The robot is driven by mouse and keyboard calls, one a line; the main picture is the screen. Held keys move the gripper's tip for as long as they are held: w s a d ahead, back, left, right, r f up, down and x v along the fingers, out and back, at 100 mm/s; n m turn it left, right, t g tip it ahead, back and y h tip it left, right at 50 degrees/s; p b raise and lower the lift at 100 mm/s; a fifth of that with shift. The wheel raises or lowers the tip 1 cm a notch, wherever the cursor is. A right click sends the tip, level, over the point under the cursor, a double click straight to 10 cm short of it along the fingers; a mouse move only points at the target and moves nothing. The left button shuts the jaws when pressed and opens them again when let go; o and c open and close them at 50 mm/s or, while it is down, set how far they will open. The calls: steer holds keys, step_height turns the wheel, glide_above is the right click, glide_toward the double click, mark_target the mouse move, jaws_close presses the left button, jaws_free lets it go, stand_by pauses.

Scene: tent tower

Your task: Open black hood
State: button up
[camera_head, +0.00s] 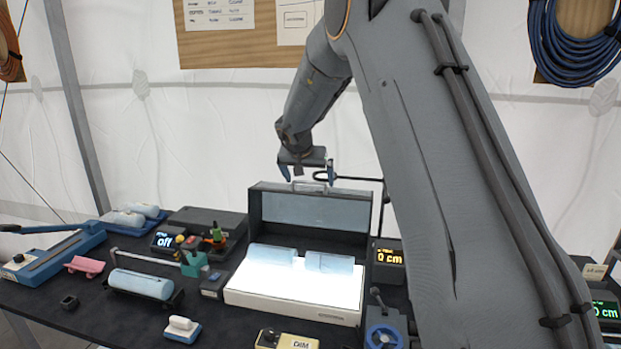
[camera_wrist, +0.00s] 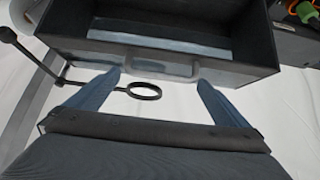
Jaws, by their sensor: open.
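The black hood (camera_head: 264,218) stands raised behind a white light box (camera_head: 292,309) in the head view. Its pale inner face shows, and the lit top of the box is uncovered. A grey bar handle (camera_head: 297,184) sits on the hood's upper edge. The hood also fills the top of the wrist view (camera_wrist: 262,35), with the handle on its near edge (camera_wrist: 158,66). My gripper (camera_head: 306,174) is just above the handle. In the wrist view its two blue fingers (camera_wrist: 158,84) are spread wide and empty, apart from the handle.
A black ring on a stand (camera_wrist: 146,90) is close beside my gripper, between the fingers in the wrist view. Tools and small devices crowd the left of the table.

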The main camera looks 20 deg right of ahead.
steer(key=shift+s+a+r, duration=0.1)
steer(key=b+v, duration=0.2)
steer(key=v, duration=0.5)
steer(key=shift+r, duration=0.2)
steer(key=shift+s, duration=0.15)
